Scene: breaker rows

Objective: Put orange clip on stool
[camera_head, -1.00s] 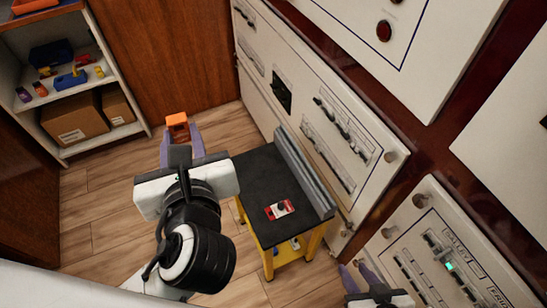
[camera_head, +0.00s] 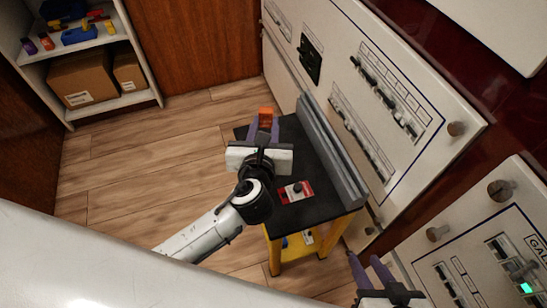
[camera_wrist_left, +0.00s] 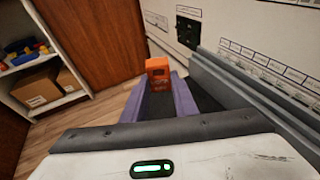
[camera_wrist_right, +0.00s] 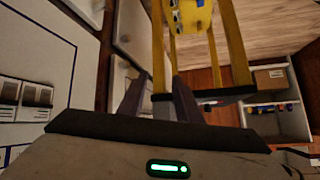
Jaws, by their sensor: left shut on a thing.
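The orange clip (camera_head: 266,114) is held between the fingertips of my left gripper (camera_head: 264,124), near the far left part of the stool's black top. In the left wrist view the clip (camera_wrist_left: 158,70) sits at the fingertips, with the dark stool top beside and below it. I cannot tell whether the clip touches the top. The stool (camera_head: 318,205) has a black top and yellow legs. Its legs also show in the right wrist view (camera_wrist_right: 237,55). My right gripper (camera_head: 372,274) is at the lower right, with its fingers apart and nothing between them.
A red and white item (camera_head: 296,192) lies on the stool top. A grey raised rail (camera_head: 335,155) runs along the stool's right edge beside the white breaker panel (camera_head: 400,150). A shelf (camera_head: 140,98) with boxes stands at the far left. The wooden floor between is clear.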

